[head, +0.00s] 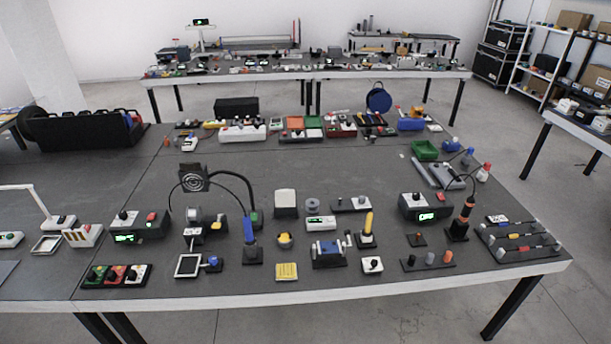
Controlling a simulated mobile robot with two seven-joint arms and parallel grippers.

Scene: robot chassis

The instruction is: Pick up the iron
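No tool is labelled as the iron, and several pen-like handles stand in holders on the dark table. A blue-handled tool (249,229) stands upright on a black base left of centre. A yellow-handled tool (368,222) stands on a black base right of centre. Neither of my grippers is in view, and nothing is seen touching these tools.
A black fan-like square (193,178) and a thick curved black tube stand behind the blue handle. A blue-topped device (328,250), a yellow pad (287,271) and a rack of rods (520,240) crowd the front. Bare tabletop (320,165) lies behind them.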

